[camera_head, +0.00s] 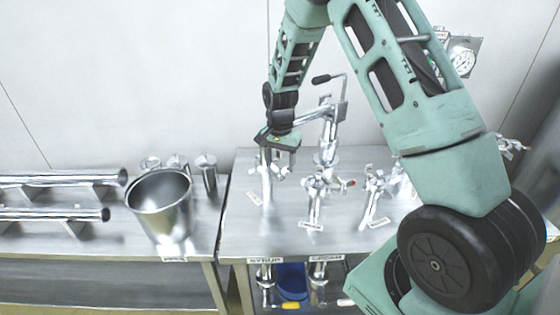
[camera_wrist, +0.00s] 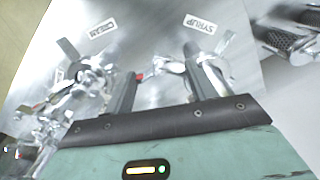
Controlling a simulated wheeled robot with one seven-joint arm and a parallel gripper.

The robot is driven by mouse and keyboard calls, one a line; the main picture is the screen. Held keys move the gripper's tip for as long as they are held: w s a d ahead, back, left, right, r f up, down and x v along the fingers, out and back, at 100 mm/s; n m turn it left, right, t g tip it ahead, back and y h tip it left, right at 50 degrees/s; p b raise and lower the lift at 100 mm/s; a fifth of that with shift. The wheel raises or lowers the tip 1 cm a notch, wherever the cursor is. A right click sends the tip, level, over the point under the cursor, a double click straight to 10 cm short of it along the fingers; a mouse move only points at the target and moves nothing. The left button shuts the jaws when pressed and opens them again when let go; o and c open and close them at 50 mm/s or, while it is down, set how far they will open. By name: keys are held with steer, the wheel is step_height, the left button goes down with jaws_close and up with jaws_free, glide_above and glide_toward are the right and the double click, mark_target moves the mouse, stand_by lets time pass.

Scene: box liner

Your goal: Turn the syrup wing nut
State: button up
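The syrup fitting (camera_head: 266,182) is a shiny metal post on the steel table, leftmost of several, with a syrup label (camera_head: 254,198) in front. My gripper (camera_head: 280,143) is at its top. In the wrist view my gripper (camera_wrist: 168,76) is open, its two dark fingers spread. The metal wing nut (camera_wrist: 172,67) of the syrup fitting shows between the fingers, near the right one; I cannot tell whether they touch. The syrup label (camera_wrist: 200,24) shows beyond it. The right finger hides part of the post.
The cream fitting (camera_head: 316,192) stands to the right, with a red-tipped part beside it. Another labelled fitting (camera_head: 373,190) is farther right. A steel bucket (camera_head: 162,205) and horizontal pipes (camera_head: 60,178) are on the left table. A tall tap (camera_head: 328,130) stands behind my gripper.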

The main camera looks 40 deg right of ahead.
steer(key=shift+c, duration=1)
steer(key=shift+n, duration=0.3)
steer(key=n+b, duration=0.1)
steer(key=n, duration=0.4)
steer(key=shift+b, duration=0.3)
steer(key=n, duration=0.3)
steer(key=shift+d+n, duration=0.1)
steer(key=shift+n, duration=2.1)
steer(key=o, duration=1)
